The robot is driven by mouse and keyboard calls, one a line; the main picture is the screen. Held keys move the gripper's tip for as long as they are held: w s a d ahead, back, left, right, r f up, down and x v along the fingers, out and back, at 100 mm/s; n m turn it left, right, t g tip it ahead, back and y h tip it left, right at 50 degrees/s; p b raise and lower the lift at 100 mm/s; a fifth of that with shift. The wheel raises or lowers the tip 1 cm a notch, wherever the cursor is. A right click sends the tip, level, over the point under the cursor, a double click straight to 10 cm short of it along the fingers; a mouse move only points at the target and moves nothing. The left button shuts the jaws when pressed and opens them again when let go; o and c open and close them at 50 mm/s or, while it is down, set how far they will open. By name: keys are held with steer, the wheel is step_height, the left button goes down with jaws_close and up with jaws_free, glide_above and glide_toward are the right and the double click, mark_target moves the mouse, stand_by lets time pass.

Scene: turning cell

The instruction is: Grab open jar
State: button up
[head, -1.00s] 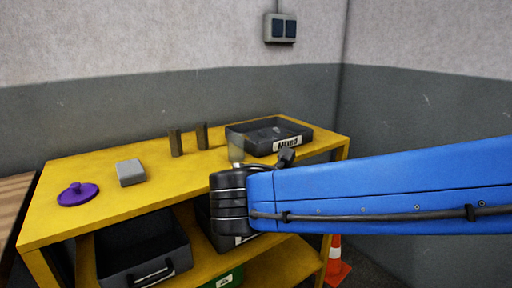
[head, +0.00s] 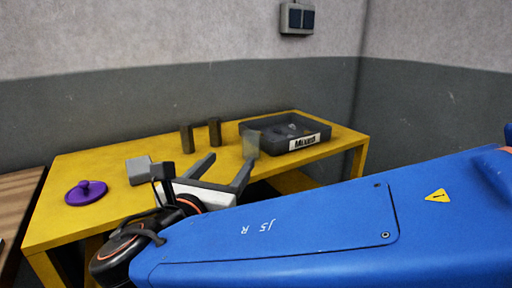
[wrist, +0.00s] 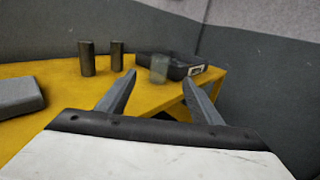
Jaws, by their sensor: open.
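The open jar (head: 251,144) is a small clear, greyish vessel standing upright on the yellow table, just in front of the black tray. It also shows in the wrist view (wrist: 159,69), beyond and between my finger tips. My gripper (head: 225,172) is open and empty over the table's front part, its two grey fingers pointing towards the back. It also shows in the wrist view (wrist: 158,88). The jar is apart from the fingers in the wrist view; in the head view the right fingertip is close to its lower edge. A purple lid with a knob (head: 86,192) lies at the table's left.
The black tray labelled Mixed (head: 318,139) stands at the back right with parts in it. Two dark upright blocks (head: 187,139) (head: 214,132) stand left of the jar. A grey block (head: 139,170) lies near the lid. The yellow table (head: 110,165) has free room at back left.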

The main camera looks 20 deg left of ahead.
mark_target(248, 140)
steer(key=w, duration=1.6)
steer(key=shift+w+a, duration=0.2)
steer(key=shift+c, duration=0.4)
steer(key=c, duration=1.1)
